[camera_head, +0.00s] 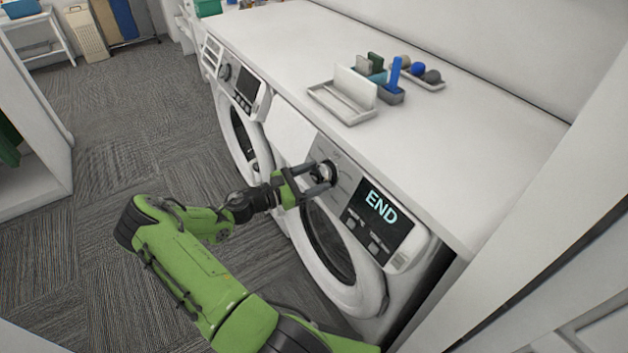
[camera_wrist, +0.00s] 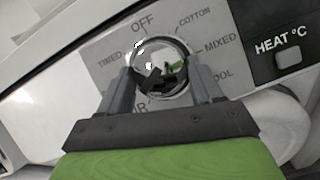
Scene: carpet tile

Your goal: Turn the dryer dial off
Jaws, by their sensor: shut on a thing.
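The dryer (camera_head: 352,262) is the nearer machine under the white counter, with a display reading END (camera_head: 381,208). Its round chrome dial (camera_head: 325,172) sits on a grey panel left of the display. In the wrist view the dial (camera_wrist: 160,62) has labels around it: OFF at the upper left, COTTON, MIXED, TIMED and others partly hidden. My gripper (camera_head: 318,178) reaches the dial from the left, and its two fingers (camera_wrist: 162,85) stand on either side of the dial, shut on it. The dial's pointer is hard to make out.
A second machine (camera_head: 238,105) stands further back to the left. The counter (camera_head: 420,130) holds a grey tray (camera_head: 330,108) and small blue, green and grey items. A HEAT °C button (camera_wrist: 288,57) sits right of the dial. Carpet floor (camera_head: 110,150) lies open at left.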

